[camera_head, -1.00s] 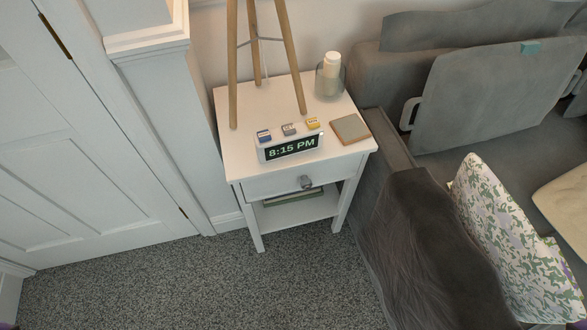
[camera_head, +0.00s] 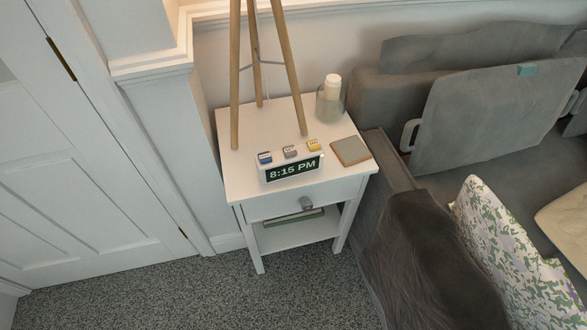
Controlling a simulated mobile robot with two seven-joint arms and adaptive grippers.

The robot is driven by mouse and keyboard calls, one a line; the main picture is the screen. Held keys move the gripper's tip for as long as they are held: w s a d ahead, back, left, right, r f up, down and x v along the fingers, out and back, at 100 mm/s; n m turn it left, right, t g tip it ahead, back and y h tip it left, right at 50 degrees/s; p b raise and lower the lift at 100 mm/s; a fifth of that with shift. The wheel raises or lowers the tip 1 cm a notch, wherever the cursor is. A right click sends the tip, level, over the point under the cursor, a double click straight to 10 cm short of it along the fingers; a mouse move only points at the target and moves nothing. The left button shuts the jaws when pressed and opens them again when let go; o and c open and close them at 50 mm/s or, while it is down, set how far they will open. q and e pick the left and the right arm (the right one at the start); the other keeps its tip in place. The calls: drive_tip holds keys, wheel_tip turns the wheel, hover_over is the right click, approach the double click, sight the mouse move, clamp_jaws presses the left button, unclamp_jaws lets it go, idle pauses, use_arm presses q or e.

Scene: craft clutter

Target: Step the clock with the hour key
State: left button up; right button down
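A small white digital clock (camera_head: 292,170) stands near the front edge of a white side table (camera_head: 238,172). Its dark display reads 8:15 PM in pale green. Three keys sit along its top: a blue key (camera_head: 264,157) at the left, a grey key (camera_head: 290,151) in the middle and a yellow key (camera_head: 313,145) at the right. Their labels are too small to read, so I cannot tell which is the hour key. Neither of my grippers shows in the head view.
A wooden tripod (camera_head: 238,90) stands on the table behind the clock. A glass jar with a white bottle (camera_head: 331,98) and a square coaster (camera_head: 350,151) are to the right. A grey sofa (camera_head: 470,120) borders the table's right side. Carpet (camera_head: 190,295) in front is clear.

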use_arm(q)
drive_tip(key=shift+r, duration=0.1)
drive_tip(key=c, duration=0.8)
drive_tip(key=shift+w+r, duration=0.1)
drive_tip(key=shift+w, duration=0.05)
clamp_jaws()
